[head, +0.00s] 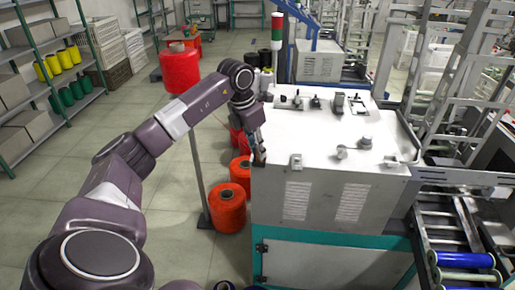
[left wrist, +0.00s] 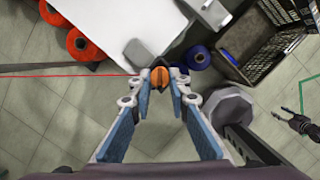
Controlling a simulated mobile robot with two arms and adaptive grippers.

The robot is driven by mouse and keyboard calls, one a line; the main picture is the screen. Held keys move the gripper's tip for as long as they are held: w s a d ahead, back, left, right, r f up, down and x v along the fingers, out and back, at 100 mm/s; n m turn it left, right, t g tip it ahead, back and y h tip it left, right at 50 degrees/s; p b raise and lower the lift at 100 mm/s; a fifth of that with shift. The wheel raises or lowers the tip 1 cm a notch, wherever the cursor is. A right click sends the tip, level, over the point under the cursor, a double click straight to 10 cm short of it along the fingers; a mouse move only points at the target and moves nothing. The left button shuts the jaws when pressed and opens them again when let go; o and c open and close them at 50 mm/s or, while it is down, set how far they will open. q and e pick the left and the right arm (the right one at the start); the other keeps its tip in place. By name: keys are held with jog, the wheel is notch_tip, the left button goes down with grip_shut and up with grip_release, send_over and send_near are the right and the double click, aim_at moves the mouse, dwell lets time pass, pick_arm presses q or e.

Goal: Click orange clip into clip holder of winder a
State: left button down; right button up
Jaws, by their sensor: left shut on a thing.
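The orange clip (left wrist: 159,77) is a small rounded piece in the left wrist view. My left gripper (left wrist: 160,84) is shut on it, with the clip between the blue-padded fingertips. In the head view my left gripper (head: 259,157) points down at the left edge of the white winder (head: 335,190); the clip cannot be made out there. A dark gripper-like shape (left wrist: 298,123), perhaps my right gripper, shows at the right.
A thin red thread (left wrist: 65,75) runs from the left to the clip. Red yarn bobbins (head: 227,208) stand on the floor left of the winder. A blue bobbin (left wrist: 198,58) and a dark crate (left wrist: 262,52) lie beyond the gripper. Shelves (head: 40,75) stand far left.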

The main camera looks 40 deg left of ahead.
pick_arm(q)
jog(key=shift+f, duration=0.15)
jog(key=c, duration=1.7)
grip_release()
jog(key=shift+c, duration=0.2)
jog(key=v, duration=1.2)
